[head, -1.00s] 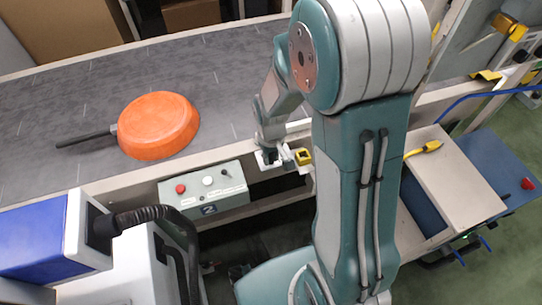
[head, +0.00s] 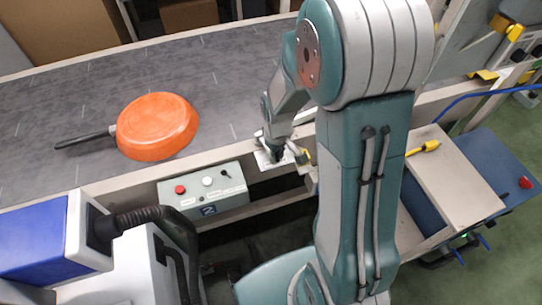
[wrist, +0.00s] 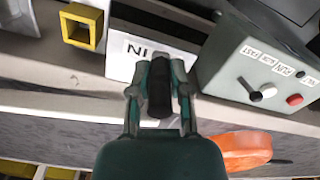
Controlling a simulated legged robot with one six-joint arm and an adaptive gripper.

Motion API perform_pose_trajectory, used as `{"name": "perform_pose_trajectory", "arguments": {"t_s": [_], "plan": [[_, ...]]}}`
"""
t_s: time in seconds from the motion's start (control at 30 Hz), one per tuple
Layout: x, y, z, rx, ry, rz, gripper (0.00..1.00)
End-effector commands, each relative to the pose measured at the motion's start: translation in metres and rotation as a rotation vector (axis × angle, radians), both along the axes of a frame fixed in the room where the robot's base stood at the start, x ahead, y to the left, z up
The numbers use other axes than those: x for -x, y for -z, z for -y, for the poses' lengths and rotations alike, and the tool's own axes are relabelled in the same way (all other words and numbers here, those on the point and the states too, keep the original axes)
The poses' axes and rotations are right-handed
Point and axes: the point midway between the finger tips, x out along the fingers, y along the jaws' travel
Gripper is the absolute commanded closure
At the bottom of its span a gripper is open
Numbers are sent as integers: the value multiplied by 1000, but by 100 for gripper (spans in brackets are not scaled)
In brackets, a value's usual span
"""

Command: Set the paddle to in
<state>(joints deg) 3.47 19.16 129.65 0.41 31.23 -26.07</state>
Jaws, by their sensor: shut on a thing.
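My gripper (wrist: 160,85) is shut on a dark upright grip, the paddle's handle (wrist: 159,98), which shows between the two fingers in the wrist view. Behind it is a white plate (wrist: 122,66) marked IN, partly hidden by the handle and fingers. In the head view my gripper (head: 276,154) is at the conveyor's near edge, over the white plate (head: 263,163). The handle is too small to make out there, and whether the paddle stands at in cannot be told.
A grey control box (head: 205,190) with red, white and black controls is left of my gripper. An orange pan (head: 157,127) lies on the grey conveyor (head: 60,110). A yellow square bracket (wrist: 81,27) is beside the plate. A blue-and-white machine (head: 35,235) stands at lower left.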

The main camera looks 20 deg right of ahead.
Motion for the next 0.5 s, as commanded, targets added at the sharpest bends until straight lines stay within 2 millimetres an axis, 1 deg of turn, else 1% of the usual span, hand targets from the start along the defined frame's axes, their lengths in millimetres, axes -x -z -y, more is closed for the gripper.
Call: {"name": "perform_pose_trajectory", "arguments": {"t_s": [0.03, 0.3, 0.43, 0.5], "plan": [[0, 0, 6, 3, -28, -1, 100], [-7, 0, 25, 3, -230, 0, 100], [-11, 0, 33, 3, -309, 0, 100], [-13, 0, 35, 3, -311, 0, 100]]}}
